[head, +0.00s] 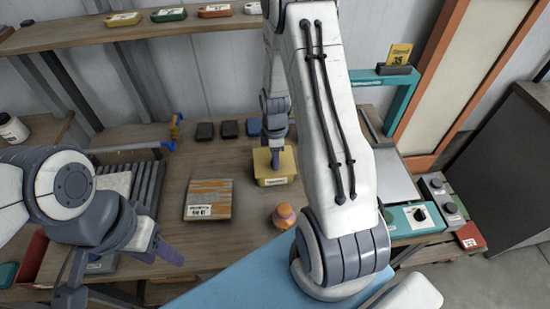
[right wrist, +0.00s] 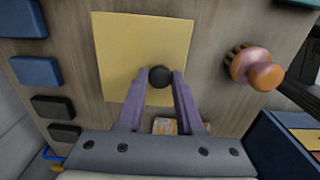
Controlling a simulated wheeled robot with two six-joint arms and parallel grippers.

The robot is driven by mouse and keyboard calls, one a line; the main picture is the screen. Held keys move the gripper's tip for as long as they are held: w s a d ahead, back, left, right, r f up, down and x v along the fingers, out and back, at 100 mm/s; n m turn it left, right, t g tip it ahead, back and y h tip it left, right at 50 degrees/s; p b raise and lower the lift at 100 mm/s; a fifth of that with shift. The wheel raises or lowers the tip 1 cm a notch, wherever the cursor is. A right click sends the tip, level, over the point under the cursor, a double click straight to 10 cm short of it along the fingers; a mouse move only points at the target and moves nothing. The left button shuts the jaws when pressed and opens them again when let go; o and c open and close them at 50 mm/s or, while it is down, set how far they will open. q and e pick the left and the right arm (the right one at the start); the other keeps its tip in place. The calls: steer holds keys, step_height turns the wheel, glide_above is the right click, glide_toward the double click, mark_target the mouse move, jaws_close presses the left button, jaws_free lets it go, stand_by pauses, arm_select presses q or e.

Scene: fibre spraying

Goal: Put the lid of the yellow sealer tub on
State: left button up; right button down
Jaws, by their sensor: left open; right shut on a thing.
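The yellow sealer tub (head: 274,181) stands on the wooden bench, with a label on its front. Its yellow lid (right wrist: 130,55) fills the upper middle of the right wrist view and has a dark round knob (right wrist: 160,77). My right gripper (head: 275,160) comes down from above, its purple fingers (right wrist: 160,88) shut on the knob. In the head view the lid lies level at the tub's top; whether it is fully seated cannot be told. My left gripper (head: 172,256) is open and empty, low at the left, away from the tub.
An orange and pink knobbed thing (head: 284,216) stands in front. Several dark blocks (head: 229,129) sit behind. A teal control box (head: 412,218) is at the right.

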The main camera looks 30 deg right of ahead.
steer(key=shift+c, duration=2.3)
jaws_free()
step_height(320, 180, up, 11)
steer(key=b, duration=0.1)
steer(key=shift+f+b, duration=0.2)
steer(key=shift+b, duration=0.15)
